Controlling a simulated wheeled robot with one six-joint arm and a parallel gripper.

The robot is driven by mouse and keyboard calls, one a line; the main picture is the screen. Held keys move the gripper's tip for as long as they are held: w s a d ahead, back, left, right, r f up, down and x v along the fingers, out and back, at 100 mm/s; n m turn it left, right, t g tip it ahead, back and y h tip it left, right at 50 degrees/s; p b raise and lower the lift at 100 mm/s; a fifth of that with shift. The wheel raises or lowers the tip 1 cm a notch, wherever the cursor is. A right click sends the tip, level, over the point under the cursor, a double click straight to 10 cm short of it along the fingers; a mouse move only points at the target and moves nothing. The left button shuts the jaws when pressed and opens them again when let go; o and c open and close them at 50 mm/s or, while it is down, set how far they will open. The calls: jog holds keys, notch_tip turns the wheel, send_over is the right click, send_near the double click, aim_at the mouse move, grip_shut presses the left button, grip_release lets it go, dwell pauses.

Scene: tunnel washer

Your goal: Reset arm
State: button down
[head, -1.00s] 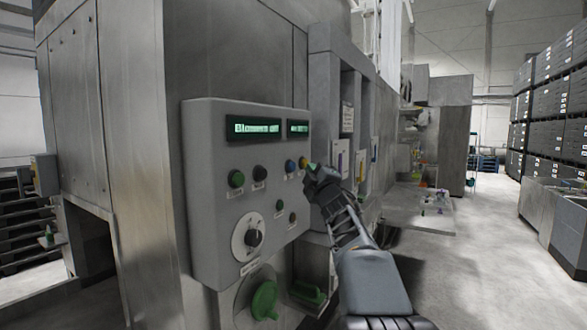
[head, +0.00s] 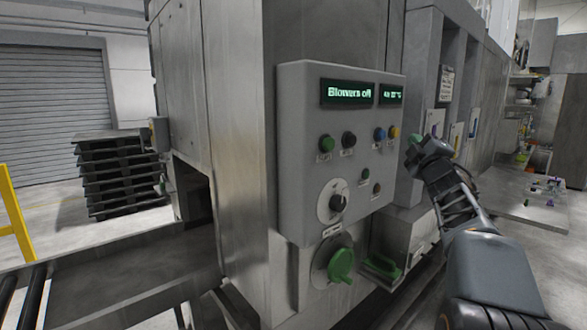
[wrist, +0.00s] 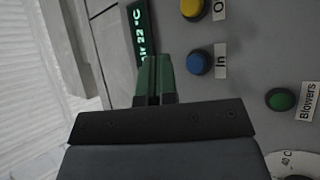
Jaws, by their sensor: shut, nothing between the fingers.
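My gripper (head: 419,147) is at the right of the grey control panel (head: 295,165) in the head view, apart from its face. In the wrist view its green-tipped fingers (wrist: 154,80) are together with nothing between them. The panel's displays read "Blowers off" (head: 348,92) and an air temperature of about 22 °C (head: 391,94). The panel bears green (head: 326,143), black (head: 348,140), blue (head: 380,134) and yellow (head: 394,132) buttons. A dial (head: 337,202) and a large green rotary handle (head: 341,265) sit lower down. The wrist view also shows the blue button (wrist: 198,63) and yellow button (wrist: 192,8).
A metal conveyor bed (head: 120,280) runs at the lower left. Black pallets (head: 118,175) are stacked behind it, near a yellow rail (head: 12,215). A low tray (head: 525,200) with small items lies at the right. Floor shows between the pallets and shutter.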

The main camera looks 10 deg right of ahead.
jog(key=s+d+f+m+g+h, duration=0.2)
jog(key=f+m+g, duration=0.35)
jog(key=f, duration=0.35)
jog(key=s+d+f+m+g+h, duration=0.1)
jog(key=f+m+g+h, duration=0.1)
jog(key=f+m+g, duration=0.55)
jog(key=s+a+f+m+g+y, duration=0.1)
jog(key=s+a+f+g+y, duration=0.15)
jog(key=s+a+f, duration=0.5)
jog(key=s+a+f+m+g+y, duration=0.1)
jog(key=s+a+f+g+y, duration=0.3)
jog(key=a+f, duration=0.6)
jog(key=s+a+f+n+t+y, duration=0.1)
jog(key=s+a+f+n+y, duration=0.1)
jog(key=s+a, duration=0.7)
jog(key=shift+a+f+n, duration=0.15)
jog(key=shift+a+n, duration=0.35)
jog(key=shift+a, duration=1.75)
